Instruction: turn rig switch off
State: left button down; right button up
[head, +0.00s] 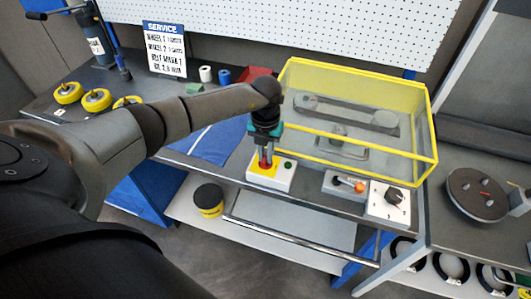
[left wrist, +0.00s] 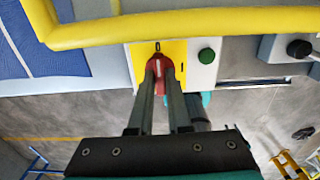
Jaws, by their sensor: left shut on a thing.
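The rig switch is a red rotary knob (left wrist: 158,66) on a yellow plate, on a white box (head: 283,179) at the bench's front edge. A green button (head: 288,165) sits on the box to the right of the knob. My left gripper (head: 265,165) points down at the box and its fingers are shut on the red knob. In the left wrist view, the two fingers (left wrist: 159,85) sit on either side of the knob. A white mark shows on the knob, and a 0 mark is on the plate beyond it. My right gripper is in neither view.
A transparent guard with a yellow frame (head: 357,64) stands just behind the switch box, over a belt and pulleys. To the right are a grey lever box (head: 344,186) and a white dial box (head: 389,204). A blue cloth (head: 208,143) lies to the left.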

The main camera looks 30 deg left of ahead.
aim_at(265, 156)
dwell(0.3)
pick_arm(q)
jog(key=c, duration=0.9)
grip_release()
jog(key=shift+o, duration=0.2)
jog(key=shift+r, duration=0.15)
notch_tip(265, 156, up, 15)
jog(key=shift+b, duration=0.35)
